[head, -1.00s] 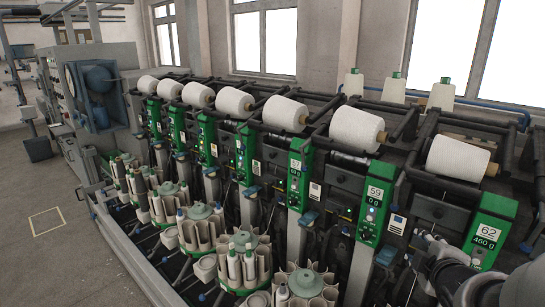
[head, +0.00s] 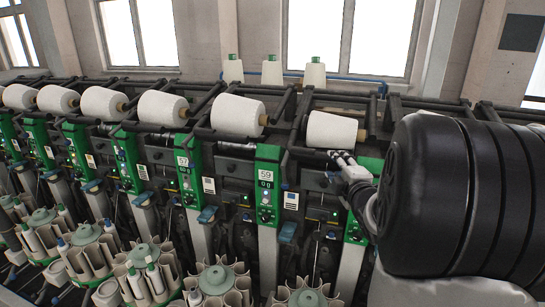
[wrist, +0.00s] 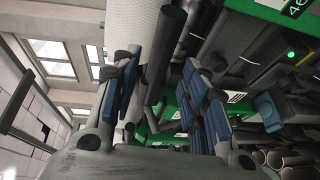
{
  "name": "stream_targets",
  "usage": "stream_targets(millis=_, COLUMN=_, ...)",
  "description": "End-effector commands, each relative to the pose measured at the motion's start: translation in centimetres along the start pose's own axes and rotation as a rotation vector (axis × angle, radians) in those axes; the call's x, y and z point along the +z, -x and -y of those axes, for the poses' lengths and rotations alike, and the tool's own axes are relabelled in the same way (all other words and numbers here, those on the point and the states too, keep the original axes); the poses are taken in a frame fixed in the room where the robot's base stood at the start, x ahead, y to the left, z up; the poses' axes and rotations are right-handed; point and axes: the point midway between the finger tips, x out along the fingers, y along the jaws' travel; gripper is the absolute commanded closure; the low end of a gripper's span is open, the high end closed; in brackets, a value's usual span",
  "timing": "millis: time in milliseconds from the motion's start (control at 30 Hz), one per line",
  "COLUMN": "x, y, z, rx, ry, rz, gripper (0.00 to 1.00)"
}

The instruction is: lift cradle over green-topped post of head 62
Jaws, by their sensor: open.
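The cone of head 62 (head: 332,129) is white and lies in its black cradle (head: 364,118). My gripper (head: 343,160) is just below and in front of this cone. In the wrist view my gripper (wrist: 160,85) is open, its blue-padded fingers on either side of a dark bar (wrist: 165,50) beside the white cone (wrist: 146,25). I cannot tell whether a finger touches the bar.
The post of head 59 (head: 267,185) stands close to the left, with its cone (head: 238,115) above. Bobbin magazines (head: 222,280) line the lower front. Several white cones stand or lie further along. Windows and a wall are behind.

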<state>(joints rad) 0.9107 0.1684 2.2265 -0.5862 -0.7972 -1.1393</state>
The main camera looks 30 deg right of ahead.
Motion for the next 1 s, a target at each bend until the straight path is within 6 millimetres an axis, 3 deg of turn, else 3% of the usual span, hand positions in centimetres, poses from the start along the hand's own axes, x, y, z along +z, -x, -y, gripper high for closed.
stream_targets(millis=200, x=-0.1, y=-4.2, z=0.1, rx=0.000, ry=-0.001, rz=-0.002, gripper=0.59)
stream_targets(millis=400, x=0.0, y=-6.1, z=0.0, rx=0.000, ry=-0.001, rz=0.000, gripper=0.59)
stream_targets(millis=733, x=0.0, y=-6.4, z=0.0, rx=0.000, ry=-0.001, rz=0.000, gripper=0.59)
stream_targets(millis=1000, x=0.0, y=-6.4, z=0.0, rx=0.000, ry=-0.001, rz=0.000, gripper=0.77)
